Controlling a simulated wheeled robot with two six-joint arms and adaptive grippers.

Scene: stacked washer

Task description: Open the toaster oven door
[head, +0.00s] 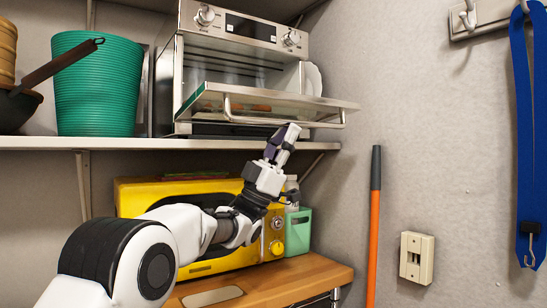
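The silver toaster oven (255,68) stands on the upper shelf. Its glass door (275,102) is swung down to nearly level and juts out over the shelf edge, leaving the oven front open. The door's bar handle (250,119) runs along its front edge. My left gripper (286,133) points up at the handle, its tips at or just below the bar. I cannot tell whether it touches the bar. Its two fingers look close together, but the angle hides any gap. My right gripper is not in view.
A teal bucket (98,88) and a dark pan (18,105) stand left on the shelf (100,143). Below, a yellow microwave (150,192) and a green container (298,232) sit on a wooden top (300,275). An orange pole (373,240) leans at the right wall.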

